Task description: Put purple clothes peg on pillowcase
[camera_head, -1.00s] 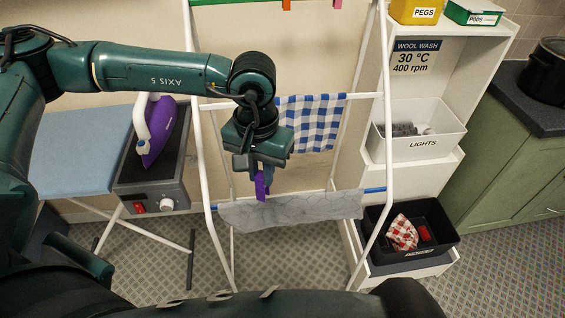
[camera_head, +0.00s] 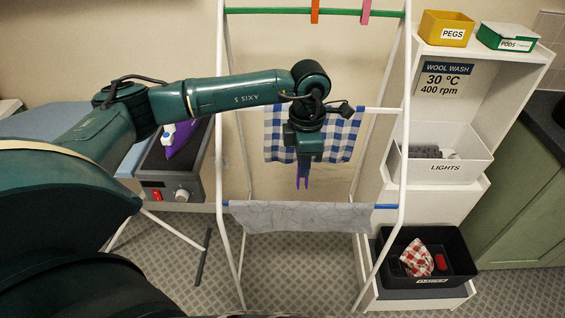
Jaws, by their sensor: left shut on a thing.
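My left gripper (camera_head: 303,160) points down in front of the drying rack and is shut on the purple clothes peg (camera_head: 303,180). The peg hangs below the fingers with its two prongs pointing down. A grey patterned cloth (camera_head: 300,217), which looks like the pillowcase, hangs over the rack's lower blue rail. In the picture the peg is a little above this cloth's top edge; I cannot tell how far apart they are in depth. A blue and white checked cloth (camera_head: 342,139) hangs on the white rail behind the gripper. My right gripper is not in view.
An orange peg (camera_head: 315,11) and a pink peg (camera_head: 366,12) sit on the green top rail (camera_head: 270,11). At right is a white shelf with a yellow pegs box (camera_head: 447,30), a lights bin (camera_head: 440,152) and a black bin (camera_head: 455,268).

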